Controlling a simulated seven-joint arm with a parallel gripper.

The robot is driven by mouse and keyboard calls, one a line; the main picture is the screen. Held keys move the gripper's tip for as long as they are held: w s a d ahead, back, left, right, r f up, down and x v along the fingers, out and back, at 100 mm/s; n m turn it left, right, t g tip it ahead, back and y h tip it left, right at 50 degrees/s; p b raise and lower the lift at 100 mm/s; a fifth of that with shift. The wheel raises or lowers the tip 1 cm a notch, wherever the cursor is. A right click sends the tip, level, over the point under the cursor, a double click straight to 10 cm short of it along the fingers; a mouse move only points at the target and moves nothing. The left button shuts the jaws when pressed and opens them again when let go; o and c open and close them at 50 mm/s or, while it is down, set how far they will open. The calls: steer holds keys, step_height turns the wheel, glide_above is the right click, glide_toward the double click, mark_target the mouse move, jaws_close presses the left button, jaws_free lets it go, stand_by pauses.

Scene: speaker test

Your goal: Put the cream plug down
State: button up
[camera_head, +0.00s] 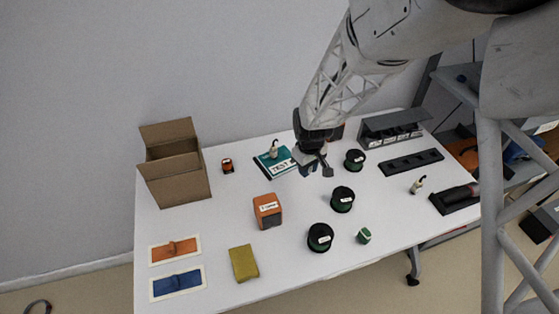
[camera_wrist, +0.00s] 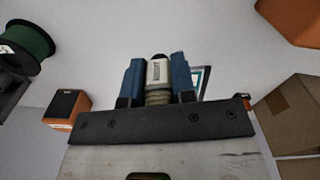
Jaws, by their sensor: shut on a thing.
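My gripper (camera_head: 315,169) is above the table, just right of the teal TEST pad. In the wrist view its blue fingers (camera_wrist: 158,84) are shut on a cream plug (camera_wrist: 158,72) with a printed label, a dark tip and a ribbed part. The fingers hide the plug's sides, and I cannot make it out in the head view. Another cream plug (camera_head: 273,150) stands on the TEST pad (camera_head: 279,166), and a third cream one (camera_head: 418,185) is on the table at the right.
Green-black spools (camera_head: 342,200) stand right of centre. An orange box (camera_head: 267,210) is left of them. An open cardboard box (camera_head: 182,185) stands at the left. A grey rack (camera_head: 395,128) and black slotted strip (camera_head: 411,162) are at the back right. The white table (camera_head: 225,210) has clear patches between.

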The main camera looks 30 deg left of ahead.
steer(key=shift+n, duration=0.5)
steer(key=s, duration=0.2)
steer(key=s+a+f, duration=0.1)
steer(key=s, duration=0.1)
steer(key=s+a, duration=0.1)
steer(key=s, duration=0.1)
steer(key=shift+f, duration=0.35)
steer(key=shift+w, duration=0.1)
glide_above(281, 163)
steer(key=shift+s+d+f, duration=0.2)
steer(key=shift+f, duration=0.2)
steer(key=shift+s+d+f, duration=0.15)
steer(key=shift+f, duration=0.2)
steer(key=shift+w, duration=0.1)
steer(key=shift+w+a, duration=0.15)
steer(key=shift+w+a+f, duration=0.1)
steer(key=shift+f, duration=1.7)
steer(key=shift+f, duration=0.1)
steer(key=o, duration=0.9)
